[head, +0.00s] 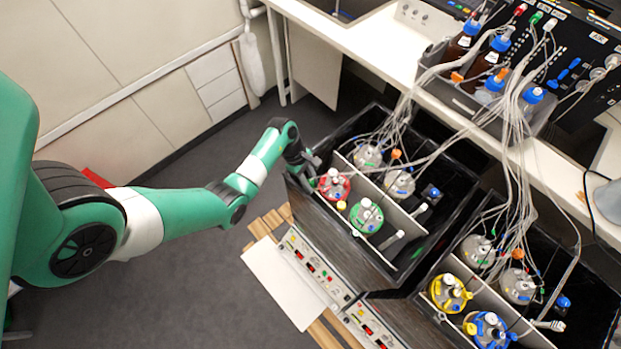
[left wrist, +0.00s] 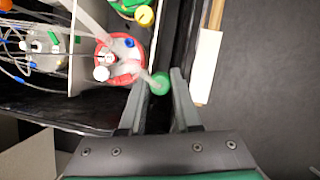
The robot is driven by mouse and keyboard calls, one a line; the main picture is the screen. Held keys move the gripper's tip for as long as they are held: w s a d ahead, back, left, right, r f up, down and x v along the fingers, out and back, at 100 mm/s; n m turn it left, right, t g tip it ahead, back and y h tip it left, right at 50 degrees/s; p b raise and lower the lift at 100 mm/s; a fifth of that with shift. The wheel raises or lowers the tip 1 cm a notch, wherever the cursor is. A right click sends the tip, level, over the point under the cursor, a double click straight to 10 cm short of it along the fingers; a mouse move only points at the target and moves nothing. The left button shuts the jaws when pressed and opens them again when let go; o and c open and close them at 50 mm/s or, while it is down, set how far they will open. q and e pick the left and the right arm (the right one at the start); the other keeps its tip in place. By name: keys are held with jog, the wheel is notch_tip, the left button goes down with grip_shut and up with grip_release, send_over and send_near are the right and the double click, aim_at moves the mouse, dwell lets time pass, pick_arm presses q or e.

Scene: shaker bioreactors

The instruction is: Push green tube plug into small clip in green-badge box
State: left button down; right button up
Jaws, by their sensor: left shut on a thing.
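My left gripper (head: 306,164) is at the near left corner of the left black box (head: 341,262), beside the red-ringed vessel (head: 333,185). In the left wrist view the gripper (left wrist: 160,76) is shut on the round green tube plug (left wrist: 160,84), between its fingertips. A pale blurred tube or stem runs from the plug toward the red-ringed vessel (left wrist: 118,62). The green-ringed vessel (head: 366,216) stands beside it in the same box. I cannot make out the small clip or a green badge. My right gripper is not in view.
A second box at right holds yellow-ringed (head: 449,293) and blue-ringed (head: 489,330) vessels. Many loose white tubes (head: 515,120) hang from the bench (head: 400,60) into both boxes. A control panel (head: 312,270) lies in front of the left box. Open floor (head: 180,270) is at left.

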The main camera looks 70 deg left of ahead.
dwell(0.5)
pick_arm(q)
jog(key=shift+f+b, duration=0.35)
jog(key=shift+f, duration=0.7)
dwell(1.0)
jog(key=c, duration=0.5)
grip_release()
jog(key=shift+c, duration=0.2)
jog(key=p+v, duration=0.3)
jog(key=v, duration=0.8)
jog(key=shift+a+r+p, duration=0.2)
jog(key=shift+r+p, duration=0.1)
jog(key=shift+r, duration=0.05)
